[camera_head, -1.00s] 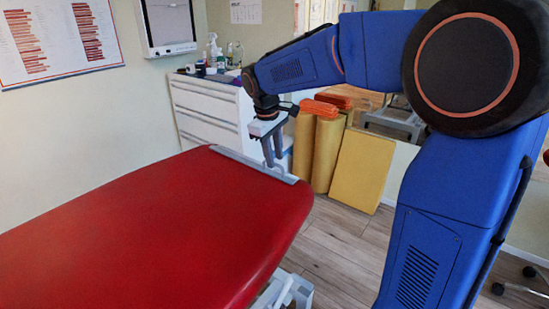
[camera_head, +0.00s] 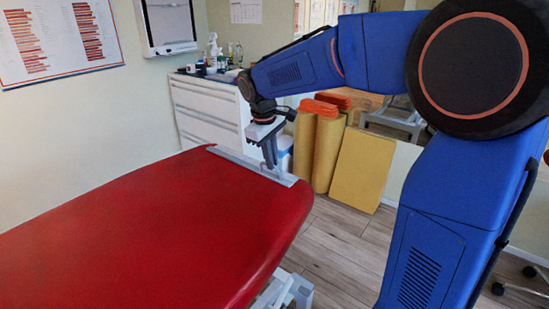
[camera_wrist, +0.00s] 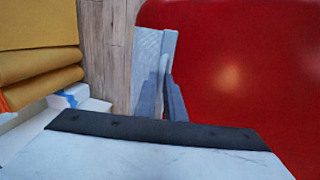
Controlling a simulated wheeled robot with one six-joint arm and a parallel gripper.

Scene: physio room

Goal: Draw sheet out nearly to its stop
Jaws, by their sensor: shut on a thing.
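A pale grey strip (camera_head: 233,160), which I take to be the sheet or its bar, lies along the far end of the red couch (camera_head: 150,235). In the wrist view the strip (camera_wrist: 150,50) shows as a narrow light panel beside the red top (camera_wrist: 235,60). My gripper (camera_head: 271,166) reaches down to the strip's middle-right part, with its fingers shut on it. In the wrist view the grey fingers (camera_wrist: 172,102) stand at the strip's near end. The exact grip point and any stop are hidden.
Yellow rolls (camera_head: 327,150) and a yellow board (camera_head: 361,170) stand on the floor beyond the couch. A white drawer unit (camera_head: 205,110) with bottles on top stands by the wall behind my gripper. Bare wooden floor (camera_head: 335,240) lies right of the couch.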

